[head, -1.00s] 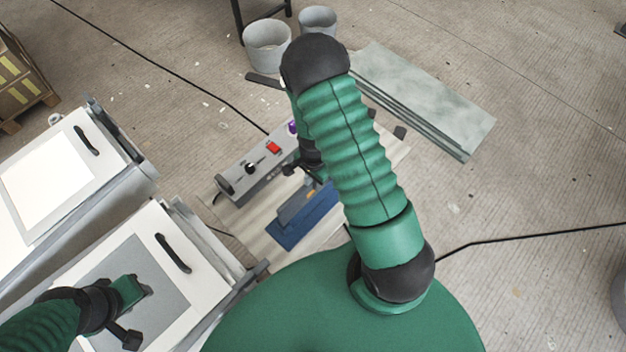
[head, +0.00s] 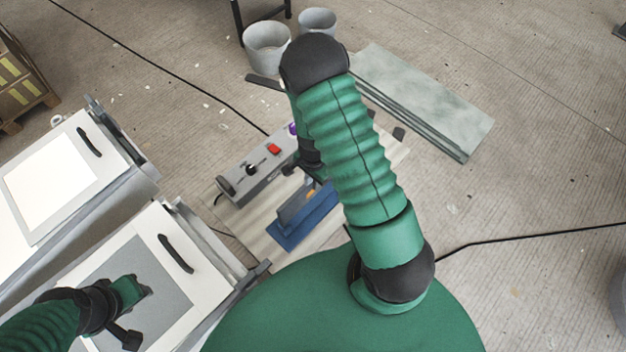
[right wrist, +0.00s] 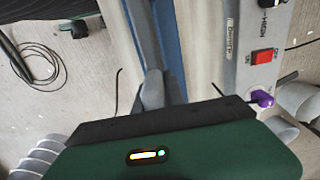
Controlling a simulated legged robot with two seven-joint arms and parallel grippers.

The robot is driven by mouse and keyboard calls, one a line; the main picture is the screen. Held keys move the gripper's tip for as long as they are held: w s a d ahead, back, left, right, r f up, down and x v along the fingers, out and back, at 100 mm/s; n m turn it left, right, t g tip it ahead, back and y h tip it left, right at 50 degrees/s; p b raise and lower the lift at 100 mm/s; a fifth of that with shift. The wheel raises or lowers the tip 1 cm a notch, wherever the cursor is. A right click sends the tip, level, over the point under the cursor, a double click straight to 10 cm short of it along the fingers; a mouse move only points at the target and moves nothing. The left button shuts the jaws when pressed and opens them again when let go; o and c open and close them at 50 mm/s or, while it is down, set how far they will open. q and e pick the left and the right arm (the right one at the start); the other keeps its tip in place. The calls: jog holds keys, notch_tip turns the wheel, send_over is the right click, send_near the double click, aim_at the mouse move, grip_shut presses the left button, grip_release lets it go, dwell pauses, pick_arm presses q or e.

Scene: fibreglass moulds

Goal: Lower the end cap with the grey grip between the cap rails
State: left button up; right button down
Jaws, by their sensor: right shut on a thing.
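My right gripper (head: 304,172) hangs over the work board, mostly hidden behind its own arm in the head view. In the right wrist view it is shut on a grey grip (right wrist: 152,92). The end cap under that grip is largely hidden. A blue mould (head: 300,229) lies below the gripper, with a grey upright plate (head: 290,210) along it. Its blue edge (right wrist: 167,40) runs up from the grip in the right wrist view. I cannot make out the cap rails. My left gripper (head: 132,315) is over the near white-topped cabinet; its jaw state is unclear.
A grey control box (head: 250,178) with a red switch stands beside the mould; its purple plug (right wrist: 262,98) is close to the right gripper. Grey slabs (head: 440,105) and two grey buckets (head: 267,45) are beyond. White-topped cabinets (head: 205,265) stand at left. Cables cross the floor.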

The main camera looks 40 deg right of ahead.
jog(key=shift+d, duration=0.3)
dwell(0.9)
